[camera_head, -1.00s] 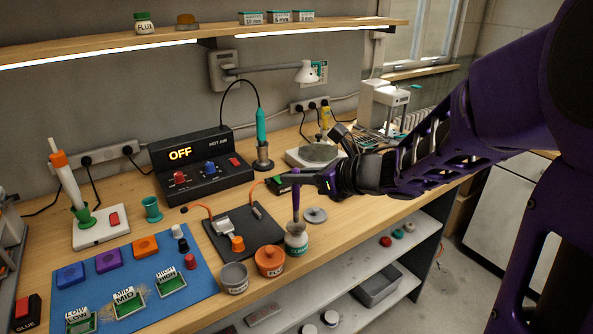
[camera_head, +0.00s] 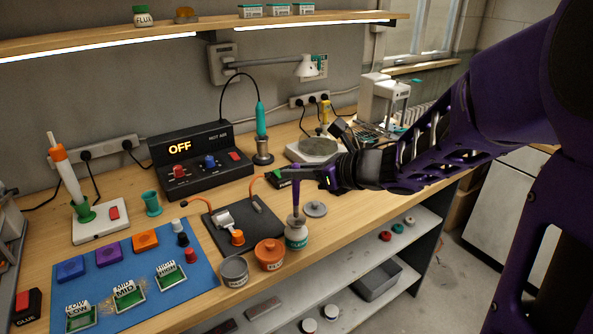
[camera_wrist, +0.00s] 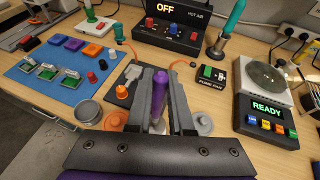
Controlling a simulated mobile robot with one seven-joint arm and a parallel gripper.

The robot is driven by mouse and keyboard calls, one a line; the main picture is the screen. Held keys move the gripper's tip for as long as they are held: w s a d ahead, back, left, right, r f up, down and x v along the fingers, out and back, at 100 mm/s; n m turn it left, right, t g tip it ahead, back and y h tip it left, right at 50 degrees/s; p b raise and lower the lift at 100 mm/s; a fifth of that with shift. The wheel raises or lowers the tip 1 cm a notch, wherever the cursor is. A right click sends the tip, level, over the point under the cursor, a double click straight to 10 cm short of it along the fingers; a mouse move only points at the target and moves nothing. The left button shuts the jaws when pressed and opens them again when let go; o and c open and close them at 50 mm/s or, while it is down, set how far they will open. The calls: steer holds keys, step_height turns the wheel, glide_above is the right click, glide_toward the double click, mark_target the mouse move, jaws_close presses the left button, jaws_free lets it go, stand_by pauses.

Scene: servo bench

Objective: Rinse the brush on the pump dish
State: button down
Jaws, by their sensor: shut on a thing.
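My gripper (camera_head: 308,172) is shut on a brush with a purple handle (camera_head: 296,190), held upright. In the wrist view the handle (camera_wrist: 160,92) stands between the two grey fingers. Directly below is a small white jar with a teal label (camera_head: 297,236), which looks like the pump dish. The brush's lower end meets the jar's top; whether the bristles touch or enter it I cannot tell. In the wrist view the fingers mostly hide the jar.
An orange pot (camera_head: 269,256) and a grey pot (camera_head: 234,271) stand left of the jar, close by. A grey disc (camera_head: 315,209) lies behind it to the right. A black mat (camera_head: 262,222) with a flat tool and orange cap lies behind left. The bench front edge is close.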

steer(key=shift+f+b, duration=0.75)
steer(key=shift+b, duration=0.1)
stand_by(0.6)
stand_by(0.5)
steer(key=shift+r+p, duration=2.15)
steer(key=shift+r, duration=1.4)
